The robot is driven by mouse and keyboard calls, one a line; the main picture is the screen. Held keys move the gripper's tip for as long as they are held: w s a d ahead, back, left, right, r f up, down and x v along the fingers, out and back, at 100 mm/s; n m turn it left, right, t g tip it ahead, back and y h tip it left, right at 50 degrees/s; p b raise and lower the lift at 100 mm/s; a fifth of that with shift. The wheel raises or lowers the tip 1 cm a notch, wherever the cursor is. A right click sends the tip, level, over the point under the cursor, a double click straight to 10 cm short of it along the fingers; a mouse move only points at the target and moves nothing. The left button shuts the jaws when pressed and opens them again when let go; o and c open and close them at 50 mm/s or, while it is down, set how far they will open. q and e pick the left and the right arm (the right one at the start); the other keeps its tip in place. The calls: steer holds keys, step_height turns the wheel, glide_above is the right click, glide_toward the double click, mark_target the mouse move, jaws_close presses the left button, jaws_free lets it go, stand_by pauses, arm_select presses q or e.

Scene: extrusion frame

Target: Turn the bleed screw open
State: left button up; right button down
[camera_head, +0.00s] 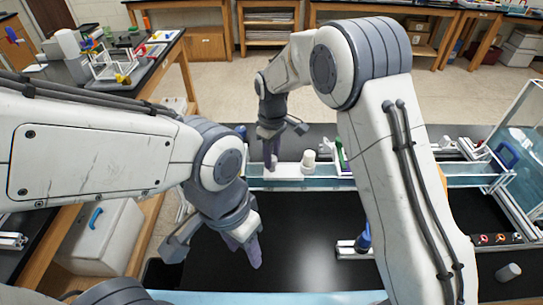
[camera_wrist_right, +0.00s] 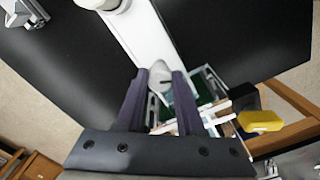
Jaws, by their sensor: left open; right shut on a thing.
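My right gripper (camera_head: 271,162) points down at a white block (camera_head: 290,183) on the long rail in the head view. In the right wrist view its purple fingers (camera_wrist_right: 160,78) are shut on a small pale winged knob, which looks like the bleed screw (camera_wrist_right: 160,72). The knob sits at the end of the white block (camera_wrist_right: 150,38); in the head view the fingers hide it. A white round cap (camera_head: 309,158) stands on the block to the right. My left gripper (camera_head: 245,248) hangs empty and open above the black table, left of centre.
A clear panel (camera_head: 520,135) stands at the right. A grey cylinder (camera_head: 508,272) is at the lower right. A yellow block (camera_wrist_right: 259,121) shows in the wrist view.

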steer(key=shift+w+r, duration=0.1)
steer(key=c, duration=0.5)
jaws_free()
steer(key=shift+c, duration=0.2)
steer(key=shift+r, duration=0.35)
step_height(320, 180, up, 10)
steer(key=b, duration=0.2)
steer(key=shift+f, duration=0.15)
